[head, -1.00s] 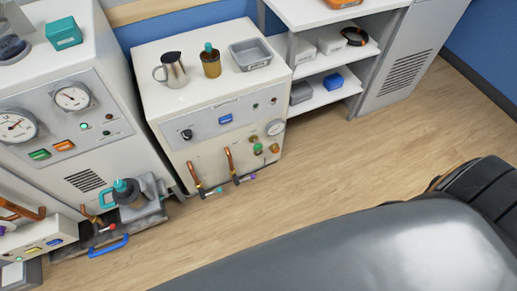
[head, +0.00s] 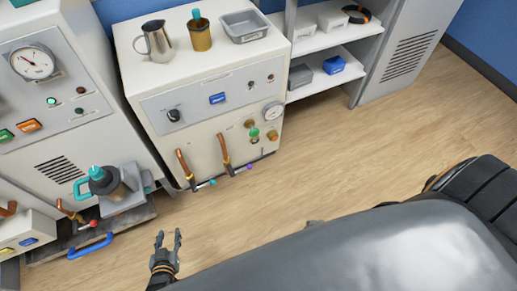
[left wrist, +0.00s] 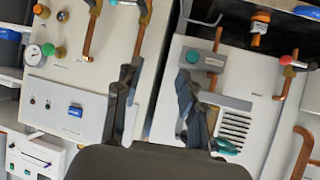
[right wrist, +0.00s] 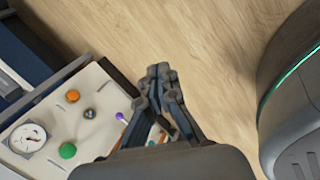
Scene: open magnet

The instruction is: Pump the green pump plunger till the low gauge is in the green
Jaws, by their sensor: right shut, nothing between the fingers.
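A small green knob (head: 254,132) sits on a brass fitting low on the front of the middle white cabinet. It also shows in the left wrist view (left wrist: 47,49) and right wrist view (right wrist: 67,151). A round white gauge (head: 274,112) is just beside it and shows in the right wrist view (right wrist: 27,138); its reading is too small to tell. My left gripper (head: 168,242) is open and empty above the floor in front of the cabinets. My right gripper (right wrist: 160,72) is shut and empty over the floor, apart from the knob; my grey body mostly hides it in the head view.
Copper pipes with coloured valve tips (head: 225,150) stick out left of the knob. A teal-handled vessel (head: 104,180) and a blue handle (head: 90,246) stand by the left cabinet, which has a larger gauge (head: 33,62). Wooden floor (head: 330,150) is clear right of the middle cabinet.

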